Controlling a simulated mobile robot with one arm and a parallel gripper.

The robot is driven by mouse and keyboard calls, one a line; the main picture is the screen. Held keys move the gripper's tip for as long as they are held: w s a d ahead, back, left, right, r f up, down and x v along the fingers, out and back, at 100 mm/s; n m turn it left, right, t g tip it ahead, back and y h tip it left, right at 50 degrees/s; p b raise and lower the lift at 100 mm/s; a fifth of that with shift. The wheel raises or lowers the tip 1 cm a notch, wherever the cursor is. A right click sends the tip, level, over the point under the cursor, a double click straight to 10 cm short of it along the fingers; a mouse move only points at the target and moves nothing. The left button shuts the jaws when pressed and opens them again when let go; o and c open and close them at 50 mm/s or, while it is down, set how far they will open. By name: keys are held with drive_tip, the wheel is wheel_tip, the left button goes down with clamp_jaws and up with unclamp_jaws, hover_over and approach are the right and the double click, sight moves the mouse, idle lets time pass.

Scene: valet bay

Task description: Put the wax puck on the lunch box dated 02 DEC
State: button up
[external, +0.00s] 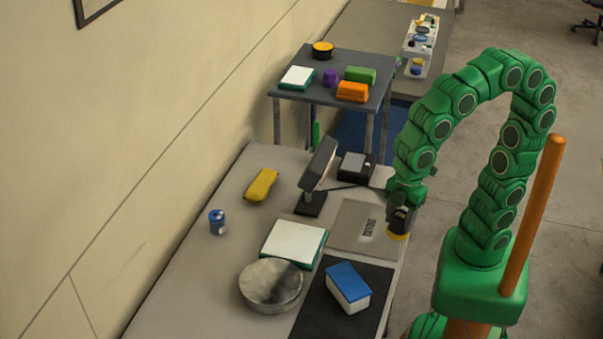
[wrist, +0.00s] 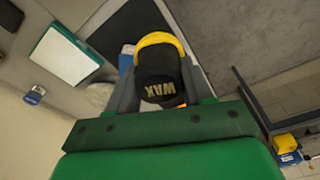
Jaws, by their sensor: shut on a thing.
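My gripper (external: 402,212) is shut on the wax puck (external: 397,236), which is black with a yellow rim. In the wrist view the puck (wrist: 158,72) sits between the fingers of my gripper (wrist: 161,88), with the word WAX readable on it. They hang over the right edge of the table, beside a grey-brown panel with dark lettering (external: 352,228). A white box with a blue lid (external: 348,287) stands on a black mat, nearer the camera than my gripper. It may be a lunch box; no 02 DEC date is readable. Part of its blue shows behind the puck in the wrist view (wrist: 127,50).
A dark side table (external: 330,95) behind carries several boxes. The black mat (external: 318,312) has bare room.

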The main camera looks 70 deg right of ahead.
drive_tip(key=w+a+f, duration=0.2)
drive_tip(key=w+f, duration=0.1)
drive_tip(key=w+a+f, duration=0.6)
drive_tip(key=w, duration=0.1)
idle(0.4)
drive_tip(key=shift+w+a+f, duration=0.15)
drive_tip(key=shift+f, duration=1.65)
drive_tip(key=shift+f, duration=0.15)
drive_tip(key=o, duration=1)
drive_tip(key=r, duration=0.4)
drive_tip(key=d+r, duration=0.1)
drive_tip(key=r, duration=0.7)
drive_tip(key=shift+s+d+r, duration=0.1)
drive_tip(key=shift+s+d, duration=0.05)
drive_tip(key=shift+s, duration=0.15)
drive_tip(key=shift+d, duration=0.1)
